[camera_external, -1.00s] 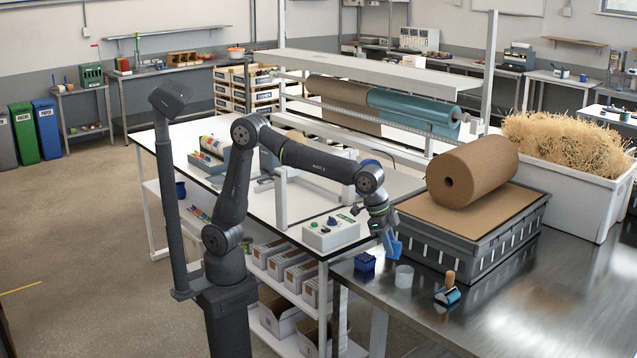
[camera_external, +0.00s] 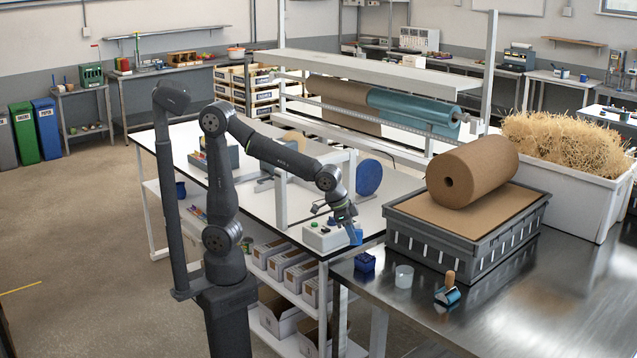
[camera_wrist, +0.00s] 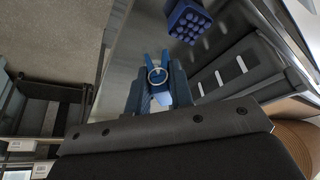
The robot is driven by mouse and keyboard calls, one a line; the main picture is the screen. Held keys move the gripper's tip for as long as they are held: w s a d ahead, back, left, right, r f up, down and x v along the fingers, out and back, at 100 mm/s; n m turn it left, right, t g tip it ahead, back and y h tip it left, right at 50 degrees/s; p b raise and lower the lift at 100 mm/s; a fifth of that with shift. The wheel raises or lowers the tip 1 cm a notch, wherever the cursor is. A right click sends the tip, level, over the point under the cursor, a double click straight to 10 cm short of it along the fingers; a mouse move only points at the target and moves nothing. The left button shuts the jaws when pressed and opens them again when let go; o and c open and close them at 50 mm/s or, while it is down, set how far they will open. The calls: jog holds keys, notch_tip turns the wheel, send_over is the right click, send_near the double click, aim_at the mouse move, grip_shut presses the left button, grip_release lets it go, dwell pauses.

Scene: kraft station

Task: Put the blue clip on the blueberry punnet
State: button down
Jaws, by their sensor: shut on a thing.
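The blueberry punnet (camera_external: 365,262) is a small dark blue box at the near-left corner of the metal table. In the wrist view the punnet (camera_wrist: 188,22) is at the top, with round dark berries visible inside. My gripper (camera_external: 349,226) is shut on the blue clip (camera_external: 355,237), up and left of the punnet in the external view. In the wrist view the clip (camera_wrist: 150,62) sticks out from my gripper (camera_wrist: 157,88), its two blue prongs pointing toward the top and a pale ring between them. Clip and punnet are apart.
A translucent cup (camera_external: 404,276) stands right of the punnet. A control box (camera_external: 322,236) is beside my gripper.

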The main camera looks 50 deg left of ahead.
jog(key=w+f, duration=0.1)
jog(key=w, duration=0.1)
jog(key=w+a+f, duration=0.1)
jog(key=w, duration=0.1)
jog(key=w+f, duration=0.2)
jog(key=shift+w+a, duration=0.2)
jog(key=shift+a, duration=0.1)
jog(key=shift+f, duration=1.95)
jog(key=shift+f, duration=0.1)
jog(key=c, duration=1.3)
grip_release()
jog(key=v, duration=1.2)
jog(key=shift+d, duration=0.1)
